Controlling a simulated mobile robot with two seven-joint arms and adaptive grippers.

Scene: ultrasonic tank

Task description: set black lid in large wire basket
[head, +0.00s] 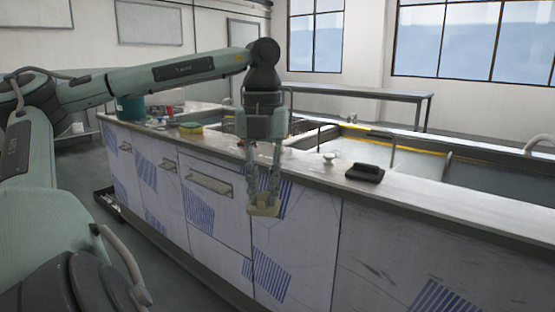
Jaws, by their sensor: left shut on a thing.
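My left gripper (264,195) hangs pointing down in front of the counter's near face. Its fingers are shut on a small tan thing (263,210), whose exact kind I cannot tell. A black object with a raised grip, which looks like the black lid (365,172), lies on the counter top to the right of the gripper, apart from it. The large wire basket cannot be clearly made out; thin wire-like handles show at the sunken tanks behind the gripper. My right gripper is not in view.
The long counter (465,188) has sunken tanks with a yellow edge (430,156). A small white knob (329,157) is left of the black object. A bench (375,94) stands behind.

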